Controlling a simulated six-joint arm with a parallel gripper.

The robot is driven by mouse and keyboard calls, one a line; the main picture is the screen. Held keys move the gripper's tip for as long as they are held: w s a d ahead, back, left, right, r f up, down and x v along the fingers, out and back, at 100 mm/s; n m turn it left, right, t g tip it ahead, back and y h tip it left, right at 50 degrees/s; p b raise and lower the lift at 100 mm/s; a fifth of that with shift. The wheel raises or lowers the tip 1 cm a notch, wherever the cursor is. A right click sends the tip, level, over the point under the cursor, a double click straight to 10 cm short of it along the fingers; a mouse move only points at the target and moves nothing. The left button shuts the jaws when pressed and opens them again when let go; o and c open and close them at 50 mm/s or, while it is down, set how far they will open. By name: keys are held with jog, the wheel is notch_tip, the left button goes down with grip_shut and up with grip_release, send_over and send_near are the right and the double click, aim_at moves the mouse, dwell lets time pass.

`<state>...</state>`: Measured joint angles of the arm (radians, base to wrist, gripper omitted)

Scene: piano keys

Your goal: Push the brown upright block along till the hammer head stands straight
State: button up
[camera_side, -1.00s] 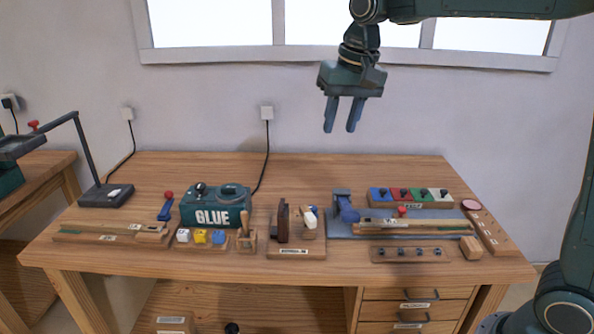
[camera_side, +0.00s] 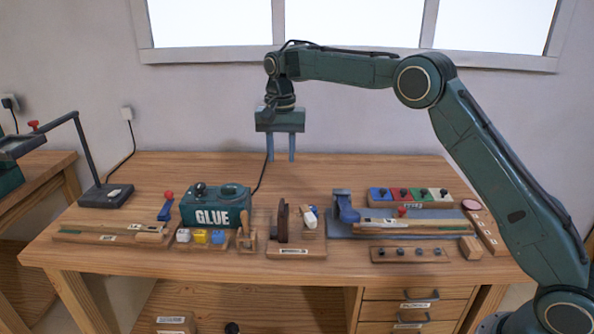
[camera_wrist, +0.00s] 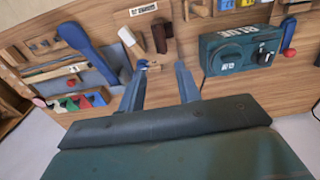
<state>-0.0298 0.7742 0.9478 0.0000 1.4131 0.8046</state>
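The dark brown upright block (camera_side: 282,222) stands on a light wooden base (camera_side: 310,253) near the front middle of the table. It also shows in the wrist view (camera_wrist: 160,36). The small white hammer head (camera_side: 309,217), with blue beside it, is just right of the block and looks tilted. In the wrist view the white head (camera_wrist: 127,37) leans, left of the block. My gripper (camera_side: 281,157) is open and empty, fingers pointing down, well above the table and behind the block. In the wrist view its fingers (camera_wrist: 161,68) are apart with nothing between them.
A green glue box (camera_side: 240,207) stands left of the base, with colored cubes (camera_side: 201,237) before it. A blue tool (camera_side: 344,207) and a grey mat (camera_side: 340,231) are to the right. Colored blocks (camera_side: 410,195) sit behind the mat. The table's back middle is clear.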

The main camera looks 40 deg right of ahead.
aim_at(282, 204)
jog(key=shift+w+f, duration=0.2)
jog(key=shift+f, duration=0.1)
jog(key=shift+f, duration=0.15)
notch_tip(282, 204, down, 14)
jog(key=shift+r, duration=0.25)
dwell(0.4)
grip_shut()
